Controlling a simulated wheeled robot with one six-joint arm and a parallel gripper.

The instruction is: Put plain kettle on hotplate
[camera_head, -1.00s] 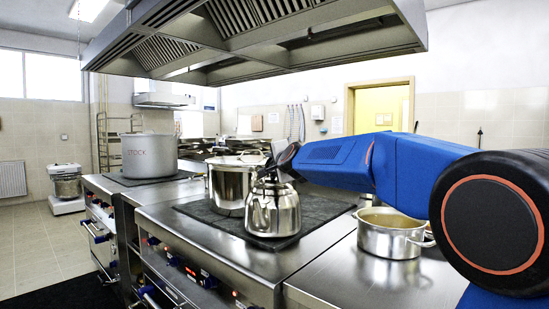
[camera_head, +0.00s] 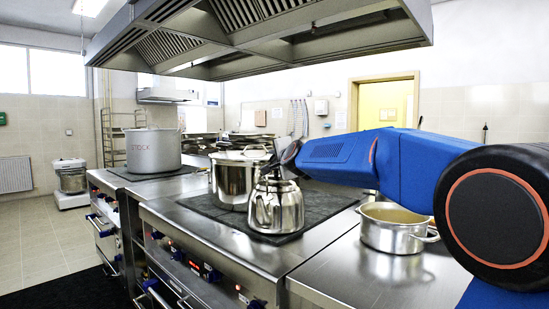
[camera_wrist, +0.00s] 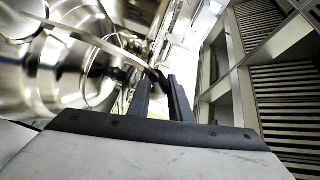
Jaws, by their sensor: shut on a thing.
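The plain kettle (camera_head: 277,208) is shiny steel and upright, over the near part of the dark hotplate (camera_head: 321,203). I cannot tell whether its base touches the plate. My gripper (camera_head: 278,158) is at the top of the kettle, mostly hidden behind its own wrist in the head view. In the wrist view my gripper (camera_wrist: 160,80) has its fingers close together on the kettle's handle, and the kettle's shiny body (camera_wrist: 62,75) fills the left side.
A lidded steel pot (camera_head: 233,180) stands on the hotplate just behind the kettle. An open pot (camera_head: 392,230) sits on the steel counter at right. A grey STOCK pot (camera_head: 153,151) stands farther left. A hood (camera_head: 260,40) hangs overhead.

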